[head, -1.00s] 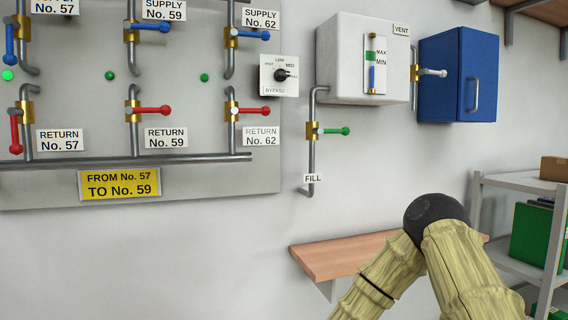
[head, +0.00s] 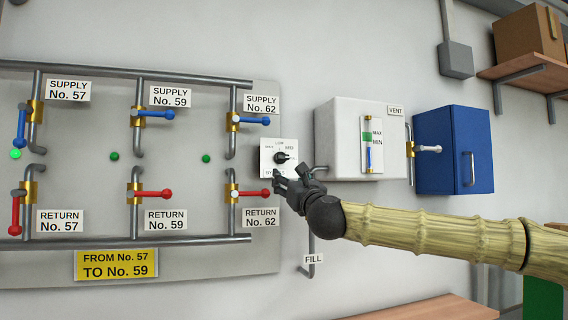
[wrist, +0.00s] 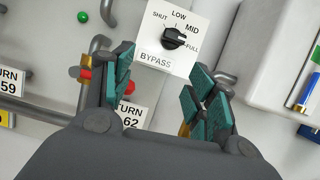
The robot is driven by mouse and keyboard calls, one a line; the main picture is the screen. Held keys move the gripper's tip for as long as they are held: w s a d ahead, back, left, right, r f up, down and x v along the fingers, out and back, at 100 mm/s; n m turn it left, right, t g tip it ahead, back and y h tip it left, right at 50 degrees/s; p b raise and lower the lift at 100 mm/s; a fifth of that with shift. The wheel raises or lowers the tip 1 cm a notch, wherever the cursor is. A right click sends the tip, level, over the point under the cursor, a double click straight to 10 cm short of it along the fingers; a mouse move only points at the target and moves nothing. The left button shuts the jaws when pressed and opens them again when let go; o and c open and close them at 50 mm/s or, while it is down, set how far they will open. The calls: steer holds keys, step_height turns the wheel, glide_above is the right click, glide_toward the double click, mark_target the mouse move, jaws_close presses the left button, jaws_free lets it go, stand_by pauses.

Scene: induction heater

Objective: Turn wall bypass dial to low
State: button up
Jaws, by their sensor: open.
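The bypass dial (head: 280,158) is a black knob on a white square plate, to the right of the pipe panel. In the wrist view the dial (wrist: 172,38) shows labels SHUT, LOW, MID and FULL around it. Its pointer seems to aim right, towards the MID–FULL side; the exact setting is hard to read. My gripper (head: 284,181) is just below and in front of the plate, covering part of its lower edge. In the wrist view my gripper (wrist: 162,84) has its teal-padded fingers spread apart, with nothing between them. The dial lies beyond the fingertips, not touched.
The red RETURN No. 62 lever (head: 254,194) is close to the left of my gripper. A white tank (head: 340,135) and a blue cabinet (head: 452,140) are on the wall to the right. A fill pipe (head: 311,250) runs down behind my arm.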

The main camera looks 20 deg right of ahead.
mark_target(284, 158)
steer(key=shift+m, duration=0.4)
steer(key=w+r+p, duration=0.1)
steer(key=w+r, duration=0.1)
steer(key=w, duration=0.1)
steer(key=w+r+p, duration=0.2)
steer(key=w, duration=0.1)
steer(key=w+d+r+p, duration=0.1)
steer(key=w+r+p, duration=0.1)
steer(key=w, duration=0.1)
steer(key=shift+w+r, duration=0.15)
steer(key=shift+r, duration=0.15)
steer(key=c, duration=1)
